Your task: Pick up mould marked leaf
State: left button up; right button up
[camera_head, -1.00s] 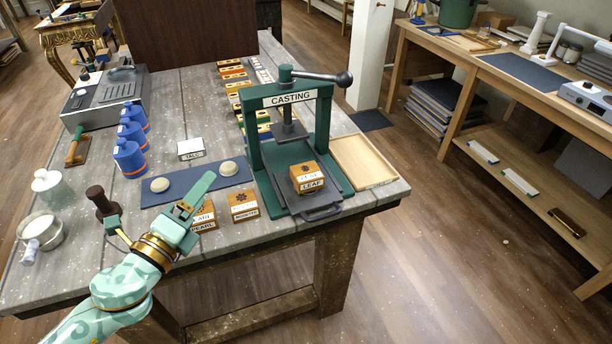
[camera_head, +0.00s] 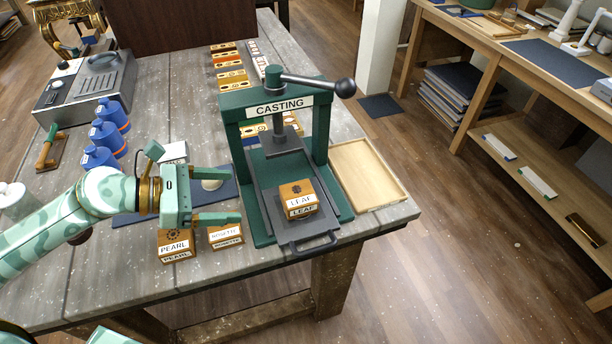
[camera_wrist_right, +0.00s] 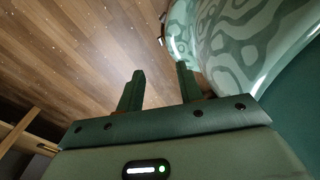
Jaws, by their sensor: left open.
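The mould marked leaf (camera_head: 299,200) is a small orange-brown block with white LEAF labels and a dark emblem on top. It sits on the dark sliding plate (camera_head: 270,199) of the green casting press (camera_head: 226,124), in front of the press plunger. My left gripper (camera_head: 233,196) is open and empty, left of the press, its fingers pointing right towards the leaf mould and apart from it. It is above the rosette mould (camera_head: 226,236) and the pearl mould (camera_head: 176,246). My right gripper (camera_wrist_right: 160,72) shows in the right wrist view, open and empty over the floor.
A shallow wooden tray (camera_head: 393,207) lies right of the press. The press lever (camera_head: 310,84) sticks out to the right above. A blue mat (camera_head: 130,219) with a pale round piece (camera_head: 212,184) and blue bottles (camera_head: 100,158) are to the left.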

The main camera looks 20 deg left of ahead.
pick_arm(q)
jog(key=shift+w+d+f, duration=0.1)
jog(key=shift+w+d, duration=0.1)
jog(key=shift+w, duration=0.05)
send_near(301, 196)
jog(key=shift+w+a+f, duration=0.3)
jog(key=shift+w+f, duration=0.35)
jog(key=shift+w, duration=0.1)
jog(key=x, duration=0.4)
jog(key=shift+w+d+f, duration=0.1)
jog(key=shift+w+f, duration=0.05)
jog(key=shift+f, duration=0.05)
jog(key=shift+w+d+f, duration=0.1)
jog(key=shift+d, duration=0.1)
jog(key=x, duration=0.5)
jog(key=shift+s+d, duration=0.25)
jog(key=shift+d, duration=0.15)
jog(key=shift+a, duration=0.1)
jog(key=c, duration=1.1)
pick_arm(e)
jog(key=shift+s+d+r, duration=0.1)
jog(key=shift+s+d, duration=0.1)
jog(key=shift+s, duration=0.7)
